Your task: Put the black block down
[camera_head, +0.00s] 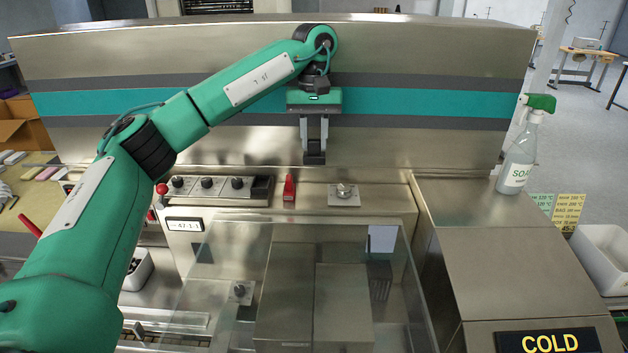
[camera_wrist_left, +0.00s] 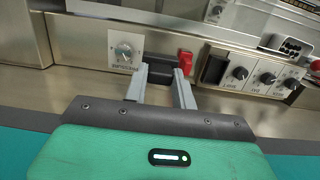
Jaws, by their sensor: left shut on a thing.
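My left gripper (camera_head: 314,148) hangs fingers down in front of the machine's upright steel panel, above the control ledge. It is shut on a small black block (camera_head: 315,158), held at the fingertips. In the left wrist view the block (camera_wrist_left: 160,73) shows dark between the two grey fingers (camera_wrist_left: 160,88). The block appears to be above the ledge, left of the dial plate and right of the red switch in the head view; its exact height is hard to tell. My right gripper is not in view.
The ledge carries a red switch (camera_head: 289,189), a dial plate (camera_head: 344,194) and a row of knobs (camera_head: 207,184). A clear cover (camera_head: 222,262) lies in front. A soap spray bottle (camera_head: 518,165) stands on the steel housing (camera_head: 465,205) at right, whose top is otherwise mostly bare.

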